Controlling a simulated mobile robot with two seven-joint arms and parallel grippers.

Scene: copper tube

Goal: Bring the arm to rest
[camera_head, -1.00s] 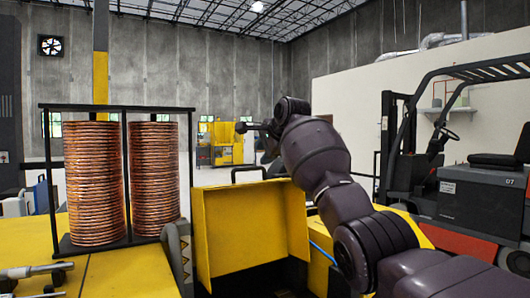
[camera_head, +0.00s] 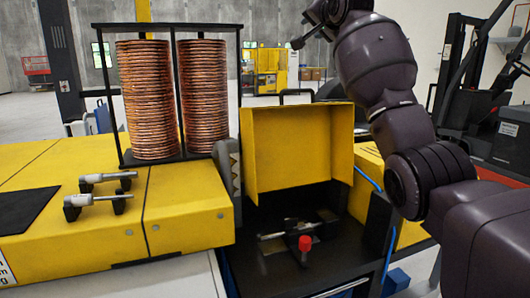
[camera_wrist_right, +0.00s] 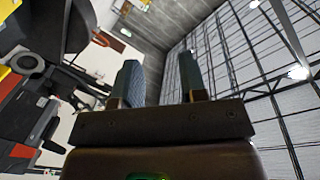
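My right arm rises on the right side of the head view, with its end (camera_head: 298,43) small and partly hidden behind its own links. In the right wrist view, the right gripper (camera_wrist_right: 161,80) has two fingers standing apart with an empty gap between them, so it is open. The wrist camera faces the ceiling grid and wall. No object is in the gripper. My left arm and gripper are not in view. Two stacks of copper tube coils, left (camera_head: 148,100) and right (camera_head: 203,95), stand in a black frame (camera_head: 113,110) on the yellow bench.
A yellow open box-like guard (camera_head: 300,150) stands behind a black work surface with a red knob (camera_head: 305,243). Two grey clamp-like tools (camera_head: 100,190) lie on the yellow bench (camera_head: 180,195). A forklift (camera_head: 510,135) is at the right. Open air surrounds the raised gripper.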

